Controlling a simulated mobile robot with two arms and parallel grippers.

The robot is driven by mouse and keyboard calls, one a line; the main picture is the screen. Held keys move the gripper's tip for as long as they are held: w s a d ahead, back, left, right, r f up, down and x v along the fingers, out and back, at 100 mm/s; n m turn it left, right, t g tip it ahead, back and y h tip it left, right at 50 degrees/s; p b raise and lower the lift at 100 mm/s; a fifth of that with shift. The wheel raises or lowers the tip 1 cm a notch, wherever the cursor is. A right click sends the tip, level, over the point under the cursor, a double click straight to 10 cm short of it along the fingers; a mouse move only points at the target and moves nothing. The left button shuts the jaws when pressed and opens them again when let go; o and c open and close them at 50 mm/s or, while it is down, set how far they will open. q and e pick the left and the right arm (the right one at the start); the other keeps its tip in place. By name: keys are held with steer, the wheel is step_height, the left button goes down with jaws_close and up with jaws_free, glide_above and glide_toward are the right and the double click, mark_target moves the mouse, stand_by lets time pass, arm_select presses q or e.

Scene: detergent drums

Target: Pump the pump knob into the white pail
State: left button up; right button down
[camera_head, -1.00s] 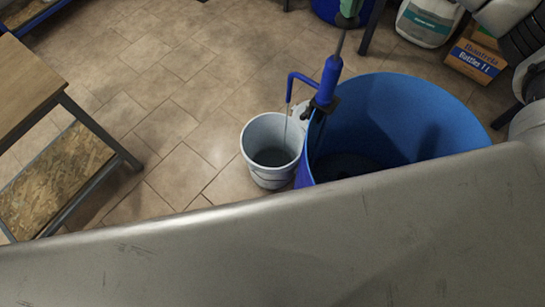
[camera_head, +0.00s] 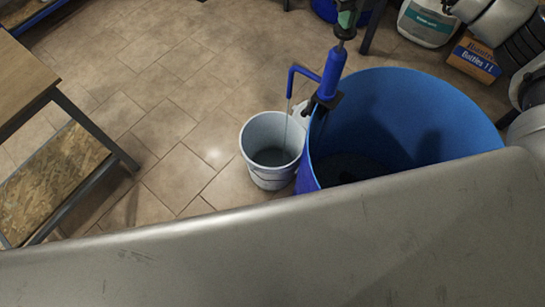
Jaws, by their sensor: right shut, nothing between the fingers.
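The pump knob (camera_head: 347,19) is green and sits low on its rod above the blue pump body (camera_head: 332,75). The pump is fixed to the rim of the blue drum (camera_head: 455,108). Its blue spout (camera_head: 291,78) reaches left over the white pail (camera_head: 262,166). A thin stream falls from the spout into the pail, which holds some greyish liquid. My right gripper (camera_head: 350,4) is shut and empty at the top edge, just above the knob; most of it is cut off, so contact is hard to tell. My left gripper is not in view.
A wooden-topped table (camera_head: 22,75) with a lower board stands at the left. A white jug (camera_head: 426,24) and an orange-brown carton (camera_head: 476,58) stand at the upper right. The tiled floor (camera_head: 190,120) left of the pail is clear.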

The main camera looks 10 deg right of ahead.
steer(key=shift+f+b, duration=0.7)
steer(key=shift+f, duration=0.65)
step_height(320, 180, up, 13)
steer(key=p, duration=0.8)
steer(key=shift+f, duration=0.3)
steer(key=shift+f+b, duration=4.45)
steer(key=shift+f, duration=1.7)
steer(key=shift+r, duration=0.25)
step_height(320, 180, up, 12)
steer(key=p, duration=0.8)
